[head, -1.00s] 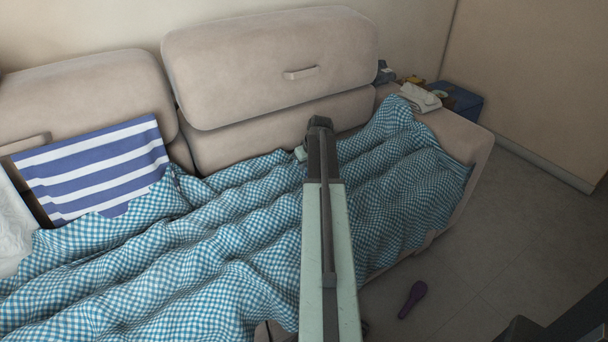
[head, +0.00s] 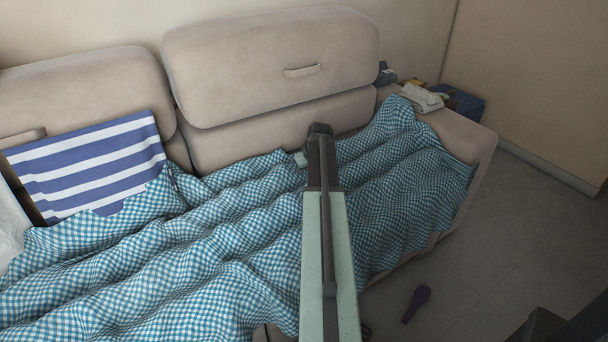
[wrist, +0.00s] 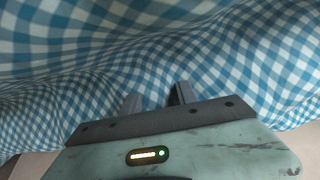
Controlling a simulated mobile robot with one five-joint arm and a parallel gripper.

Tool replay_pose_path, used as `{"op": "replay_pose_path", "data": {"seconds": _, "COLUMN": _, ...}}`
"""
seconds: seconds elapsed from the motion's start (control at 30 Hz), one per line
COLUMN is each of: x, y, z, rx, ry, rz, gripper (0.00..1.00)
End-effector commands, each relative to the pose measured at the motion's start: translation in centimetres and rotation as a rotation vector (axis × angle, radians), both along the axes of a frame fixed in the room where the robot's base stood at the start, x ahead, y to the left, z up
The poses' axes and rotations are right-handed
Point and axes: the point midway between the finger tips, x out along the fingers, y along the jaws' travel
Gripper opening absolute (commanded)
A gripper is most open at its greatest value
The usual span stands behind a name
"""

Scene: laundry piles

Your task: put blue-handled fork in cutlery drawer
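I see no blue-handled fork and no cutlery drawer in either view. My gripper (wrist: 157,98) shows in the wrist view with its two grey fingers apart and only cloth visible between and beyond them. It is close to the blue-and-white checked blanket (wrist: 240,60); I cannot tell whether the fingertips touch it. In the head view my arm reaches out over the same blanket (head: 225,215) on the sofa, and the arm hides most of the gripper.
The beige sofa (head: 270,65) fills the middle. A blue-and-white striped cloth (head: 90,165) lies at left. Small items, including a pale folded cloth (head: 422,97), lie at the right armrest near a blue box (head: 465,103). A dark purple object (head: 416,303) lies on otherwise clear floor (head: 500,240).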

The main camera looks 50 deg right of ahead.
Motion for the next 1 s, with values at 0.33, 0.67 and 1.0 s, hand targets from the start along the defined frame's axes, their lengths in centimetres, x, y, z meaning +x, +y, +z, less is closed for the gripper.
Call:
{"op": "replay_pose_path", "data": {"seconds": 0.33, "x": -0.2, "y": 0.1, "z": 1.1, "rx": 0.000, "ry": 0.000, "rz": 0.000, "gripper": 0.34}}
{"op": "replay_pose_path", "data": {"seconds": 0.67, "x": -2.5, "y": 0.9, "z": 7.5, "rx": 0.000, "ry": 0.000, "rz": 0.000, "gripper": 0.34}}
{"op": "replay_pose_path", "data": {"seconds": 1.0, "x": -4.4, "y": 1.4, "z": 11.7, "rx": 0.001, "ry": 0.000, "rz": 0.000, "gripper": 0.34}}
